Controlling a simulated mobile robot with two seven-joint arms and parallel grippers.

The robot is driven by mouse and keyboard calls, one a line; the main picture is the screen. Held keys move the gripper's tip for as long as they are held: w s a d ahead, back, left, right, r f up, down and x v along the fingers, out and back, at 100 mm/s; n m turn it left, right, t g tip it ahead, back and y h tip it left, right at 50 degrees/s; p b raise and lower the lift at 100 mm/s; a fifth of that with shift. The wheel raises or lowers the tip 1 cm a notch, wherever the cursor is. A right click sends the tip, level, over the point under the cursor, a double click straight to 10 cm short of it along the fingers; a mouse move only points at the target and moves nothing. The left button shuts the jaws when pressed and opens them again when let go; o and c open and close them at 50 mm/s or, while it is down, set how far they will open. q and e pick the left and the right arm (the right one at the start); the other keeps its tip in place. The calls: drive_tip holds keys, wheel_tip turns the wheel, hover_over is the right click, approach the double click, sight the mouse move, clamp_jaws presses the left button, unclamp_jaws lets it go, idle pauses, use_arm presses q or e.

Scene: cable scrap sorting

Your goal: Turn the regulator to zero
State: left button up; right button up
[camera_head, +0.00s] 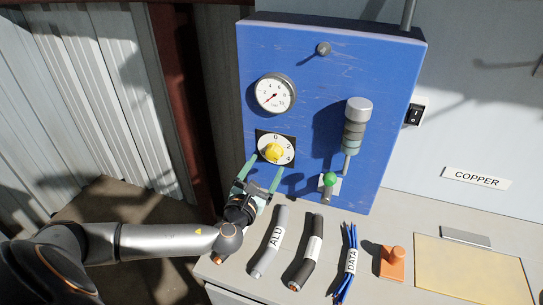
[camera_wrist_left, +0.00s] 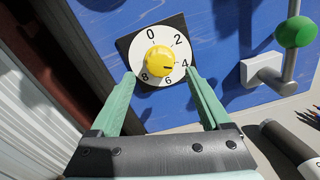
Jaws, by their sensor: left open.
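The regulator is a yellow knob (camera_head: 273,152) on a white dial with a black square backing, on the front of a blue panel. The dial carries the numbers 0, 2, 4, 6 and 8. In the left wrist view the knob (camera_wrist_left: 160,60) has a dark mark on its lower right side, toward the 4 and 6; the 0 is at the top. My left gripper (camera_head: 264,170) is open and empty, just below and in front of the dial. In the left wrist view its fingers (camera_wrist_left: 160,76) reach toward both sides of the dial, apart from the knob. My right gripper is not in view.
The blue panel (camera_head: 300,85) also holds a round gauge (camera_head: 275,93) and a green-knobbed lever (camera_head: 330,180). Cable pieces labelled ALU (camera_head: 270,242) and DATA (camera_head: 348,262), a black cable (camera_head: 306,252) and an orange block (camera_head: 392,261) lie on the bench.

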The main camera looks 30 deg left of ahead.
sight(272, 157)
use_arm(q)
drive_tip(key=x, duration=0.4)
drive_tip(key=shift+w, duration=0.4)
clamp_jaws()
idle(0.4)
